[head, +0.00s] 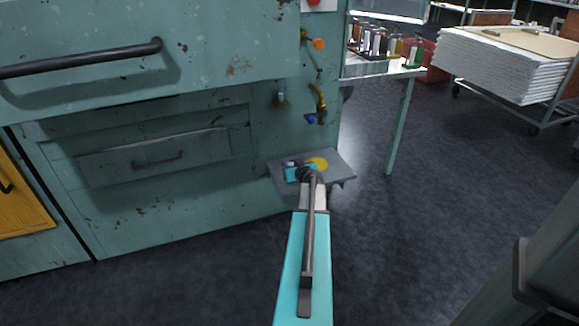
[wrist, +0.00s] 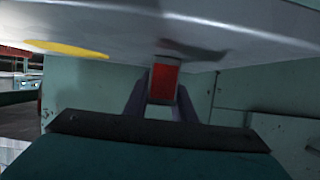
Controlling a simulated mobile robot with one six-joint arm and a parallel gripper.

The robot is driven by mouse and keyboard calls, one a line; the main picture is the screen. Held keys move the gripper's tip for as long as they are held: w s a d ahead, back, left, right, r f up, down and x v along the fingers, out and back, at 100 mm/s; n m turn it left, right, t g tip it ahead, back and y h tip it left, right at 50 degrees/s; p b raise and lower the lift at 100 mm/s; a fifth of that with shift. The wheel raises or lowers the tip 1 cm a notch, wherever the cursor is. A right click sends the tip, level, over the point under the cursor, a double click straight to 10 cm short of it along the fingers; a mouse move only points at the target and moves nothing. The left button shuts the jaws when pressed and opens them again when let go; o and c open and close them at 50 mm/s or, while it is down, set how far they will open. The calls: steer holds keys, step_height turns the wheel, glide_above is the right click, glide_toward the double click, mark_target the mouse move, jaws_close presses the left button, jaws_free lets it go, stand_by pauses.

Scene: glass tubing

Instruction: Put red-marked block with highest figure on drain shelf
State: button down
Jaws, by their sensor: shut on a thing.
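The drain shelf (head: 338,162) is a small grey ledge on the front of the green machine, with a yellow round patch (head: 318,163) on it. My gripper (head: 306,170) is over the shelf, beside the patch. In the wrist view my gripper (wrist: 162,88) is shut on a red block (wrist: 164,82). The grey shelf surface (wrist: 255,38) fills the top of that view, with the yellow patch (wrist: 66,49) at left. The block's end is close to the shelf and a dark shadow lies near it; I cannot tell if they touch. No figure is readable.
The green machine (head: 215,95) has valves and a brass tap (head: 319,100) above the shelf. A side table (head: 385,68) with several bottles stands behind at right. A cart with a white stack (head: 500,65) is farther right. The dark floor (head: 430,220) is open at right.

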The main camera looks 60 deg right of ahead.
steer(key=c, duration=1.4)
jaws_free()
steer(key=shift+s+a, duration=0.1)
steer(key=v, duration=1.3)
steer(key=shift+a+r+p, duration=0.15)
steer(key=shift+p, duration=0.25)
steer(key=shift+s, duration=0.1)
